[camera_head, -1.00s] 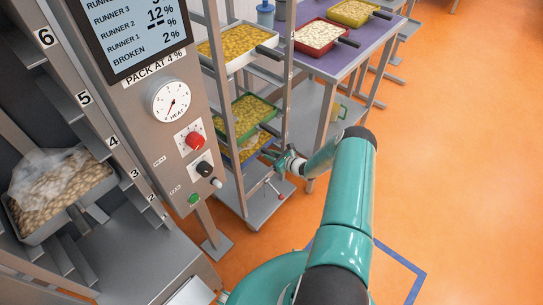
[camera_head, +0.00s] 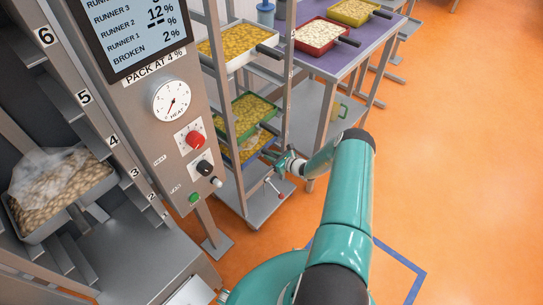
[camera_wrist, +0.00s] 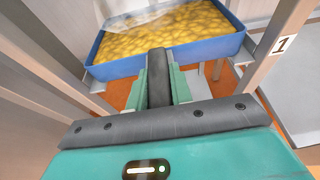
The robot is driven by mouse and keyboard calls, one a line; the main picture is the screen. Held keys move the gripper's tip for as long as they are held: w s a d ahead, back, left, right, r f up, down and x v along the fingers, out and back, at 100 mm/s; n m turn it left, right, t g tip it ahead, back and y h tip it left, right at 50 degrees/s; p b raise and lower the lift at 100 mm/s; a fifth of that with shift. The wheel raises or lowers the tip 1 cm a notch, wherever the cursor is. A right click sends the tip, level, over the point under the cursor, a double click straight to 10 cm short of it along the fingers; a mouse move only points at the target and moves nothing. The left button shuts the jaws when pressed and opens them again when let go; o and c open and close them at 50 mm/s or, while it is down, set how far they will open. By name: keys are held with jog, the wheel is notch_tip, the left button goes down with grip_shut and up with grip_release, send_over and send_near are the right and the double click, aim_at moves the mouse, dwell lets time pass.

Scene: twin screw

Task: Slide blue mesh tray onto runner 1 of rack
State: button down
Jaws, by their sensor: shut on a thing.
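The blue tray (camera_wrist: 203,54) holds yellow pieces, and a clear film seems to lie over part of them. My gripper (camera_wrist: 159,76) is shut on its black handle (camera_wrist: 159,65), one finger on each side. In the head view the blue tray (camera_head: 258,153) sits low between the posts of the rack (camera_head: 227,75), just under a green tray (camera_head: 266,119). My gripper (camera_head: 287,163) is at its right end, by the rack's right post. A label "1" (camera_wrist: 282,44) is on a post to the tray's right. The mesh and the runner contact are hidden.
A white tray (camera_head: 233,56) of yellow pieces is higher in the rack. A purple-topped table (camera_head: 325,68) with a red tray (camera_head: 319,47) stands behind. The control panel (camera_head: 150,120) is at left. Orange floor (camera_head: 455,150) is clear at right.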

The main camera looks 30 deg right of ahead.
jog(key=shift+r, duration=0.1)
jog(key=c, duration=1.3)
grip_release()
jog(key=shift+o, duration=0.7)
jog(key=shift+s, duration=0.1)
jog(key=v, duration=1.3)
jog(key=shift+s, duration=0.3)
jog(key=shift+d+r, duration=0.1)
jog(key=shift+d, duration=0.05)
